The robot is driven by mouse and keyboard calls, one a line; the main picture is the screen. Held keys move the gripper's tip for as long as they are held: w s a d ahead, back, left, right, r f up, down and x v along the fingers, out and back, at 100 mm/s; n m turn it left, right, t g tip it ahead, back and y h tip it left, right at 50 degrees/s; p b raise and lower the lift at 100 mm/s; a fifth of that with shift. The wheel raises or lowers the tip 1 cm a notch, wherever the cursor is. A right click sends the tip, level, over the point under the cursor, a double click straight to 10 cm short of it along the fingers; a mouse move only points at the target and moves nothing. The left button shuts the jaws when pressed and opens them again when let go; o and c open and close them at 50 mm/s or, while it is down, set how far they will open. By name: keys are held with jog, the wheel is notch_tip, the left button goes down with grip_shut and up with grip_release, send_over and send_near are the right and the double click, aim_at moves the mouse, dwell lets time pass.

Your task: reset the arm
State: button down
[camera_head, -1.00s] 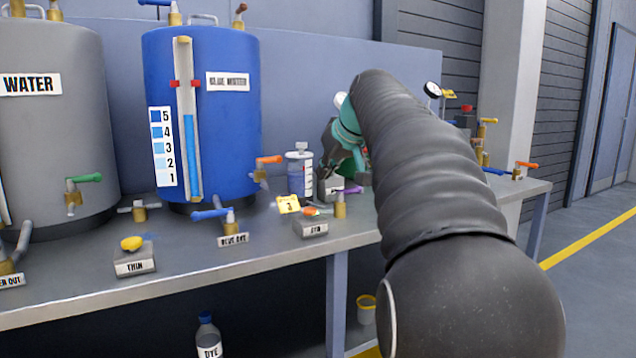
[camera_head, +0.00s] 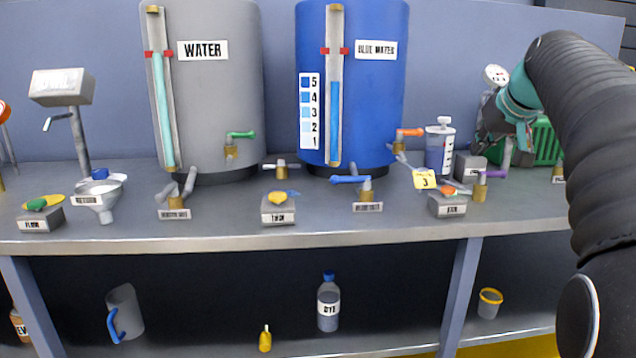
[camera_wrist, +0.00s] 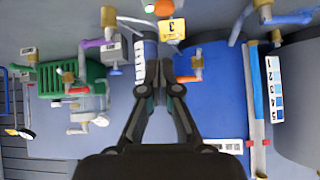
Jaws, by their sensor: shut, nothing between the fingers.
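My arm comes in at the right of the head view, with its teal wrist and dark gripper (camera_head: 486,122) over the back right of the bench. In the wrist view my gripper (camera_wrist: 158,72) has its two dark fingers brought together, with nothing between them. In that view, which is turned over, the fingers show in front of the blue tank (camera_wrist: 215,100) and near the clear graduated bottle (camera_wrist: 146,50). I cannot tell whether they touch anything. The gripper's tips are hard to make out in the head view.
The bench (camera_head: 330,222) carries a grey WATER tank (camera_head: 225,110), several valves, a yellow tag (camera_head: 425,180) and a funnel (camera_head: 105,205). A green crate-like unit (camera_head: 545,142) stands behind my wrist. A DYE bottle (camera_head: 328,305), a jug (camera_head: 124,312) and a small bucket (camera_head: 489,303) sit below.

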jog(key=s+a+f+m+g, duration=0.1)
jog(key=s+a+f, duration=0.15)
jog(key=f, duration=0.45)
jog(key=s+a+f+m+g, duration=0.1)
jog(key=s+f+m+g, duration=0.1)
jog(key=s+f, duration=0.35)
jog(key=s+a+f+n, duration=0.2)
jog(key=s+a+f, duration=0.6)
jog(key=s, duration=0.3)
jog(key=s+a+f+n, duration=0.1)
jog(key=s+a+f, duration=0.7)
jog(key=s+f, duration=0.1)
jog(key=shift+s+a+n+g, duration=0.15)
jog(key=shift+s+n+g, duration=0.2)
jog(key=shift+s, duration=0.5)
